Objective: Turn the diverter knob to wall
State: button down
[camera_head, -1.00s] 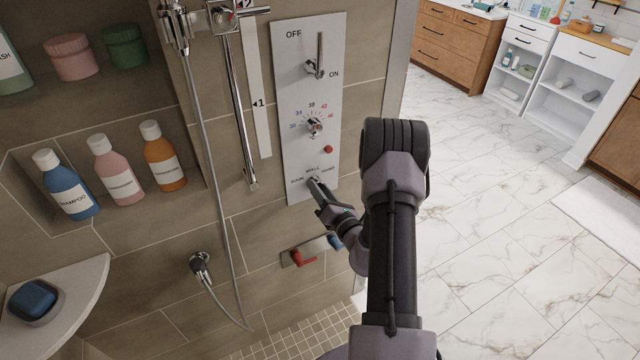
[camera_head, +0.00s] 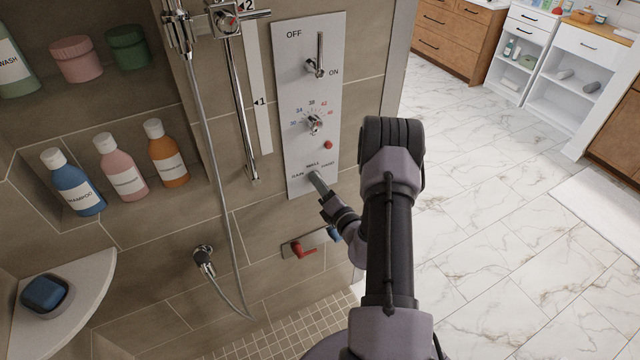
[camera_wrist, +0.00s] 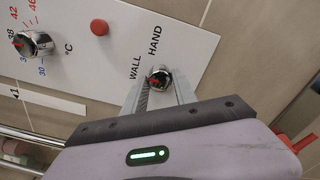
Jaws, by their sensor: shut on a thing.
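The diverter knob (camera_wrist: 161,77) is a small chrome knob with a red mark, low on the white control panel (camera_head: 308,85). In the wrist view, the words WALL and HAND show beside it. A third label, RAIN, shows in the head view. My gripper (camera_wrist: 160,90) is shut on the knob, with one finger on each side of it. In the head view, my gripper (camera_head: 318,182) reaches the panel's lower edge and mostly hides the knob. The red mark seems to lie on the WALL side, but its exact direction is hard to tell.
Above on the panel are a temperature knob (camera_head: 314,123), a red button (camera_head: 328,145) and an ON/OFF lever (camera_head: 319,58). A plate with red and blue handles (camera_head: 305,246) sits just below my gripper. The shower hose (camera_head: 215,150) hangs to the left.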

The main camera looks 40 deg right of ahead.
jog(key=c, duration=1)
grip_release()
jog(key=shift+s, duration=0.1)
jog(key=p+v, duration=0.1)
jog(key=v, duration=1.6)
jog(key=shift+s, duration=0.1)
